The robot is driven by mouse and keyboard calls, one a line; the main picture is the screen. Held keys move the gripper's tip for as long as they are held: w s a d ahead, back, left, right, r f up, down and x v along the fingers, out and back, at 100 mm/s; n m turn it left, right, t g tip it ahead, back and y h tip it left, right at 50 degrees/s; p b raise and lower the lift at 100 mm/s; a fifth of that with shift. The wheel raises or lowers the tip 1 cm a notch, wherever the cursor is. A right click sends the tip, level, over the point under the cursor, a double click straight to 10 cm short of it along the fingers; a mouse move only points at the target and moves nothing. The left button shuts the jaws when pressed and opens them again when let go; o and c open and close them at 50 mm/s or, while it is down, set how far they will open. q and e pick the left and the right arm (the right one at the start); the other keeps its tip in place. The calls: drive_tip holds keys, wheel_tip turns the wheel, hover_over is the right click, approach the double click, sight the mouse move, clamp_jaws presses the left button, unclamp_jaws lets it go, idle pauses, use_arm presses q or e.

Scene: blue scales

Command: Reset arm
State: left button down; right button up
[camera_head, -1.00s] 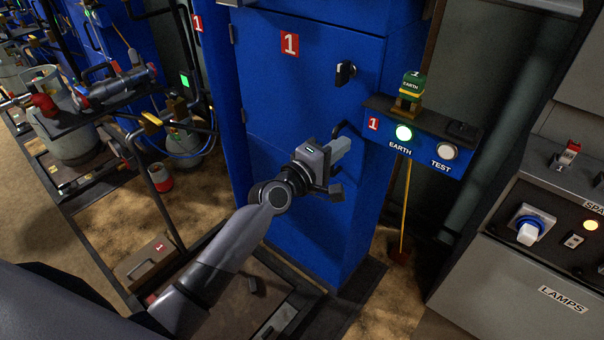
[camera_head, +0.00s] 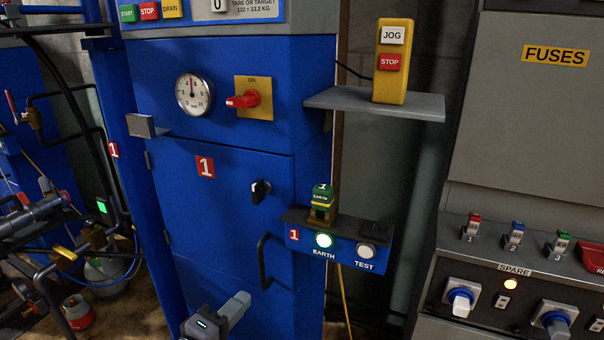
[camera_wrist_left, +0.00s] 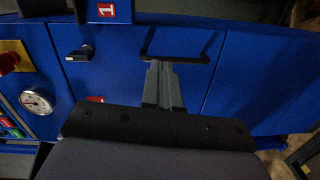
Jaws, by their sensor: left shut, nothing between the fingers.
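My left gripper (camera_head: 238,302) is at the bottom of the head view, in front of the blue number 1 cabinet (camera_head: 215,225). Only its end shows there; the rest of my left arm is below the picture. In the left wrist view its two grey fingers (camera_wrist_left: 163,85) are together with nothing between them. They point at the cabinet's black bar handle (camera_wrist_left: 185,62) and overlap it in the picture; I cannot tell whether they touch it. The handle (camera_head: 264,262) also shows in the head view, above and right of the gripper. My right gripper is not in view.
The small EARTH and TEST box (camera_head: 343,250) juts from the cabinet's right side, its EARTH lamp lit green. Above it a grey shelf (camera_head: 425,107) holds a yellow JOG/STOP box (camera_head: 391,80). A grey fuse console (camera_head: 520,240) stands right. Pipework (camera_head: 35,220) is at left.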

use_arm(q)
drive_tip(key=s+a+f+m+g+y+p, duration=0.2)
drive_tip(key=s+f+m, duration=0.3)
drive_tip(key=s, duration=0.5)
drive_tip(key=s+a+f+m+g+y+p, duration=0.2)
drive_tip(key=s+f+m+p, duration=0.3)
drive_tip(key=s+m, duration=0.4)
drive_tip(key=shift+s+a+g+y+p, duration=0.35)
drive_tip(key=shift+s+a+g, duration=0.4)
drive_tip(key=shift+s, duration=0.25)
drive_tip(key=shift+f, duration=0.1)
